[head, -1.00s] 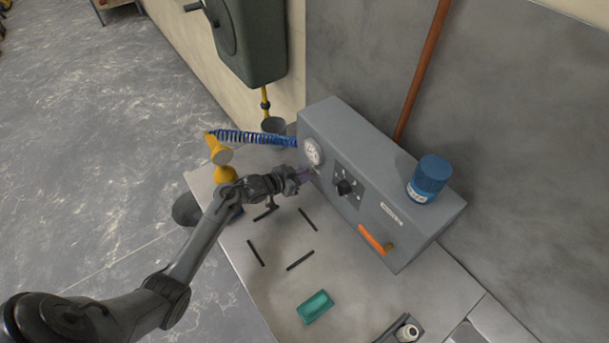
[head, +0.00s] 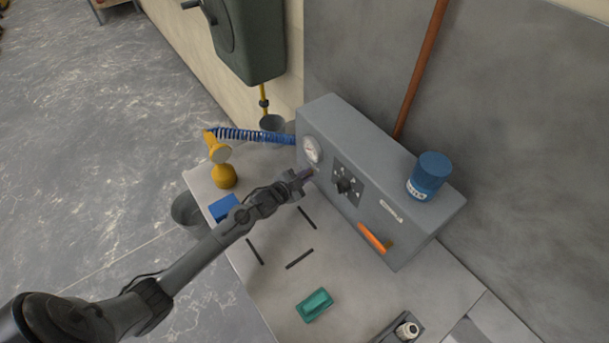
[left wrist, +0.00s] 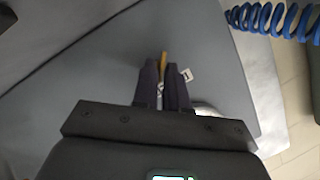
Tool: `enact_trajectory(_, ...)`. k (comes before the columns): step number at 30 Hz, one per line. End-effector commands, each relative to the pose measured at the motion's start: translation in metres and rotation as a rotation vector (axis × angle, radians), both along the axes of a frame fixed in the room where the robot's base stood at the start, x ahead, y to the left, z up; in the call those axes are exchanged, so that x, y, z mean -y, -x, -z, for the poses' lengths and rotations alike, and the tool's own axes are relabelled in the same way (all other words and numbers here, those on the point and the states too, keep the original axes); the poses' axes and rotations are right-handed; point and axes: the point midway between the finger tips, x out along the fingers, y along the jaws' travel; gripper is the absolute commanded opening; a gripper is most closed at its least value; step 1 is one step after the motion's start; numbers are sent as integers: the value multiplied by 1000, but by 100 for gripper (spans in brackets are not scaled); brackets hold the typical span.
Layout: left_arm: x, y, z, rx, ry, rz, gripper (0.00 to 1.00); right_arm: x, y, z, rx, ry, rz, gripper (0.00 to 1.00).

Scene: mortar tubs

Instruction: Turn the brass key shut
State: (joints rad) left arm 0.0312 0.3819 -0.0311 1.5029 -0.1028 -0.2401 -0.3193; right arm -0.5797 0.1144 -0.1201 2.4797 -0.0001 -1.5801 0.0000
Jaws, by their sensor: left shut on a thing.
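My left gripper (head: 304,178) is at the front face of the grey control box (head: 370,190), just below the round gauge. In the left wrist view its two fingers (left wrist: 163,75) are shut on the brass key (left wrist: 164,60), a thin yellow-gold piece that shows between the fingertips. Most of the key is hidden by the fingers, and I cannot tell its exact angle. In the head view the gripper covers the key. My right gripper is not in view.
The box carries a gauge (head: 312,150), a black knob (head: 344,186) and an orange lever (head: 372,238). A blue can (head: 429,176) stands on top. A yellow lamp-like thing (head: 222,165), a blue block (head: 224,207) and a green block (head: 315,305) are on the bench.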

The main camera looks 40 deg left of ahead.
Motion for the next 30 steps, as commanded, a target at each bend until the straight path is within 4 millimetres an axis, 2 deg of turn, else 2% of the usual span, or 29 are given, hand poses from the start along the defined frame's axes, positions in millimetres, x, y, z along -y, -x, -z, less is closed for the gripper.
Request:
enact_trajectory(18, 5, 1, 9, 150, -560, 1, 0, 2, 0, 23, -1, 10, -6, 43)
enact_trajectory(30, 6, 1, 12, 216, -809, 2, 0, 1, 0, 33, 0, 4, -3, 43)
